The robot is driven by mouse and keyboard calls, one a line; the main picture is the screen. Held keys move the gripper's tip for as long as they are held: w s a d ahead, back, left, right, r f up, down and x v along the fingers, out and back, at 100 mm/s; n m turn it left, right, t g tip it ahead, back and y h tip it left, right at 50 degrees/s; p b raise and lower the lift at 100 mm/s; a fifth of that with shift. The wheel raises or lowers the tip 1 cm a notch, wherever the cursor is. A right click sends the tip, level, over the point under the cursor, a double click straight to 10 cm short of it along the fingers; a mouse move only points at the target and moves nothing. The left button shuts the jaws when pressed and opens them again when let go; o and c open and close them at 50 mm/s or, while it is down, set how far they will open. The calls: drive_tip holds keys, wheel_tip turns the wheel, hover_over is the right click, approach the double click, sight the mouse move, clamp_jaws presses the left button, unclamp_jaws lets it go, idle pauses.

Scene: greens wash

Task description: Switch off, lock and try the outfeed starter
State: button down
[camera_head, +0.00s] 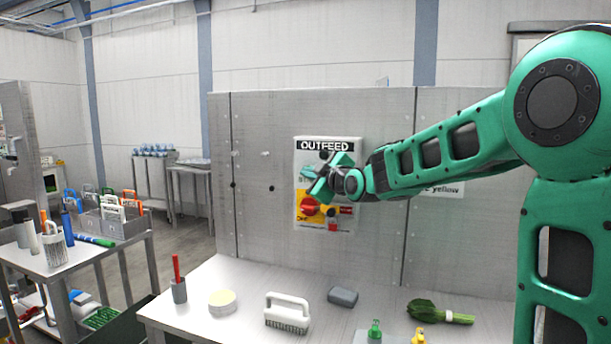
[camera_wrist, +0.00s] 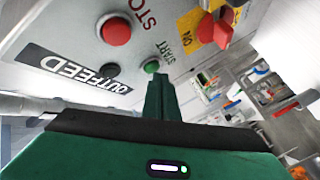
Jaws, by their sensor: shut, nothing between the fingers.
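The white outfeed starter box (camera_head: 353,153) hangs on the grey wall panel. In the wrist view it shows a black "OUTFEED" label (camera_wrist: 70,70), a red STOP button (camera_wrist: 116,31), a green START button (camera_wrist: 151,66) and a small black round part (camera_wrist: 111,69). A red rotary handle (camera_head: 311,206) sits on a yellow plate low on the box; it also shows in the wrist view (camera_wrist: 217,30) near the word ON. My gripper (camera_head: 316,180) is shut and empty in front of the box. Its fingertips (camera_wrist: 158,80) are at the START button; I cannot tell whether they touch it.
The steel table (camera_head: 205,325) below holds a scrubbing brush (camera_head: 288,315), a grey block (camera_head: 343,296), a round pale stack (camera_head: 222,301) and greens (camera_head: 432,310). A side table (camera_head: 25,258) at left carries a grey rack (camera_head: 95,226) with several coloured loop-topped items.

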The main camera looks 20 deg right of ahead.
drive_tip(key=shift+w+d, duration=0.25)
drive_tip(key=shift+w, duration=0.1)
idle(1.1)
drive_tip(key=shift+s+a, duration=0.5)
drive_tip(key=shift+s, duration=0.2)
drive_tip(key=s+a, duration=0.1)
drive_tip(key=s, duration=0.1)
drive_tip(key=s+a, duration=0.2)
idle(0.6)
drive_tip(key=shift+d, duration=0.1)
idle(0.4)
